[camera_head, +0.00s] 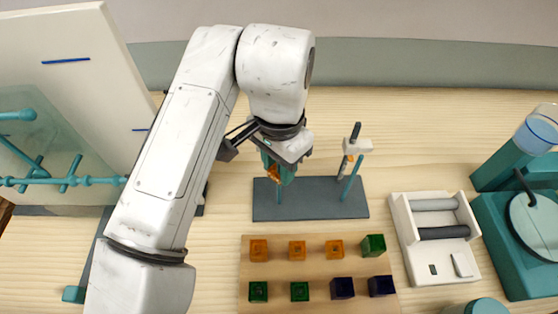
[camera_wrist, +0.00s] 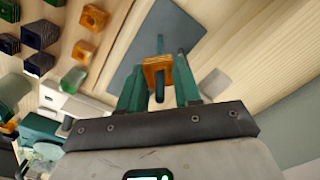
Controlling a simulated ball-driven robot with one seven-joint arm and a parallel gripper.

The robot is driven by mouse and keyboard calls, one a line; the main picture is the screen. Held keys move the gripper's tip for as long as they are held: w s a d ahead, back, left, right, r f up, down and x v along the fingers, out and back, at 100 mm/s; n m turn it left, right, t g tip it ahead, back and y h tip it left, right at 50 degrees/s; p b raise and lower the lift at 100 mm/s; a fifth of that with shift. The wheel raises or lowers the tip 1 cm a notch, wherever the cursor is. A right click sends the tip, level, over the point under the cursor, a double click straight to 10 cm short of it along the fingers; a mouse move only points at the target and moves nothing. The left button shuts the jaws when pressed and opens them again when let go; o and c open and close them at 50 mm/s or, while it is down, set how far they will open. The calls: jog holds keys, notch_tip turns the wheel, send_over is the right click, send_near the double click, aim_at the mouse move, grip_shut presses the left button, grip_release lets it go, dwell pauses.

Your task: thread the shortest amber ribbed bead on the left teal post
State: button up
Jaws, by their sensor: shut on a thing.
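My gripper (camera_wrist: 158,92) is shut on an amber bead (camera_wrist: 157,64), which shows between its teal fingers. In the head view the bead (camera_head: 272,174) is partly hidden by my gripper (camera_head: 277,178), above the left side of the dark base plate (camera_head: 318,208). The left teal post (camera_head: 280,195) shows below the fingers. In the wrist view the left post (camera_wrist: 160,45) shows on both sides of the bead, so the bead appears to be around it. The right teal post (camera_head: 351,178) stands tilted on the same plate.
A dark rod with a pale clamp (camera_head: 355,147) stands beside the right post. A wooden board (camera_head: 278,272) in front holds several amber, green and navy beads. A white tray (camera_head: 398,222) with rods is at right, near a teal device (camera_head: 490,225). A pale panel (camera_head: 75,60) stands at left.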

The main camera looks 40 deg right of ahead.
jog(key=shift+f+b, duration=0.5)
jog(key=shift+f, duration=0.4)
jog(key=o, duration=1.1)
jog(key=shift+r, duration=0.1)
notch_tip(320, 180, up, 11)
jog(key=shift+f, duration=0.15)
jog(key=shift+a, duration=0.1)
